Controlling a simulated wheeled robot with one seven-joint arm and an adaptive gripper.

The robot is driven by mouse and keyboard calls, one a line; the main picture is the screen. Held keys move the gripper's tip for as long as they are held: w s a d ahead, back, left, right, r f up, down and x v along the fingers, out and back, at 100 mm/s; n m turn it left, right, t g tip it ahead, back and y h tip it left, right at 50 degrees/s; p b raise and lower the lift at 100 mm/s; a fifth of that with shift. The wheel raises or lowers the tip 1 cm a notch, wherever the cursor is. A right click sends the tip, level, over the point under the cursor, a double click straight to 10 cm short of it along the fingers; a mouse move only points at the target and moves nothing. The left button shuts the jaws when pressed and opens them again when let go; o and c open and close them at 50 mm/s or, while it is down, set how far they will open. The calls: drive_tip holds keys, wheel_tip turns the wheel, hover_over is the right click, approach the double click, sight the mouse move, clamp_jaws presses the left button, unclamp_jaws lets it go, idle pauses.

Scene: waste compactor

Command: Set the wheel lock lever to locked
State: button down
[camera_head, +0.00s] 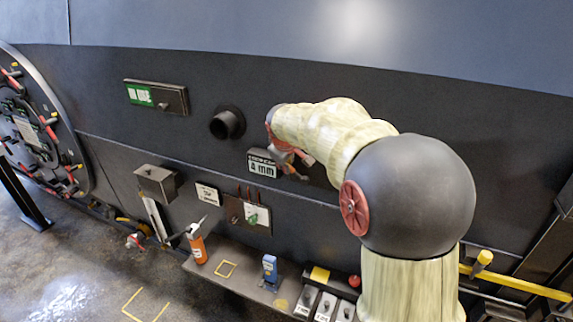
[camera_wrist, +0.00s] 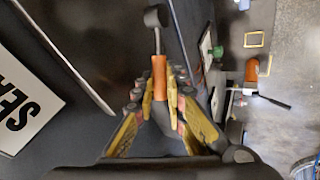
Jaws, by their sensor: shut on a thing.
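A lever with an orange grip (camera_wrist: 159,78) and a thin metal rod shows in the wrist view, running up to a round dark end piece. I take it for the wheel lock lever, but no label on it can be read. My gripper (camera_wrist: 160,92) has its yellow fingers closed on both sides of the orange grip.
A dark pipe stub (camera_head: 227,123) sticks out left of my gripper. Below are a switch panel (camera_head: 248,215), an orange canister (camera_head: 198,248) and a blue device (camera_head: 270,268) on a ledge. A yellow rail (camera_head: 515,282) runs at right. Open floor lies at lower left.

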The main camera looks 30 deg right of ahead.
drive_tip(key=shift+s, duration=0.1)
drive_tip(key=t+b, duration=0.1)
drive_tip(key=b, duration=0.2)
drive_tip(key=shift+s+d+r+m+t+y, duration=0.3)
drive_tip(key=shift+s+d+r+y, duration=0.05)
drive_tip(key=shift+s+d+y, duration=0.05)
drive_tip(key=b, duration=0.2)
drive_tip(key=t+b, duration=0.1)
drive_tip(key=b, duration=0.1)
drive_tip(key=shift+s+d+r+m+y+b, duration=0.25)
drive_tip(key=shift+s+d+m+y+b, duration=0.05)
drive_tip(key=shift+s+y, duration=0.1)
drive_tip(key=t+b, duration=0.1)
drive_tip(key=b, duration=0.3)
drive_tip(key=s+d+t+y+b, duration=0.1)
drive_tip(key=b, duration=0.4)
drive_tip(key=shift+s+r+m, duration=0.15)
drive_tip(key=shift+r+m, duration=0.05)
drive_tip(key=shift+m, duration=0.2)
drive_tip(key=t+b, duration=0.1)
drive_tip(key=b, duration=0.5)
drive_tip(key=s+d+m+t+y+b, duration=0.1)
drive_tip(key=b, duration=0.5)
drive_tip(key=s+d+t+b, duration=0.1)
drive_tip(key=b, duration=0.5)
drive_tip(key=shift+s+r+m+t+y, duration=0.2)
drive_tip(key=shift+s+m+t+y, duration=0.1)
drive_tip(key=shift+t+y, duration=0.1)
drive_tip(key=shift+r+b, duration=0.1)
drive_tip(key=shift+b, duration=0.75)
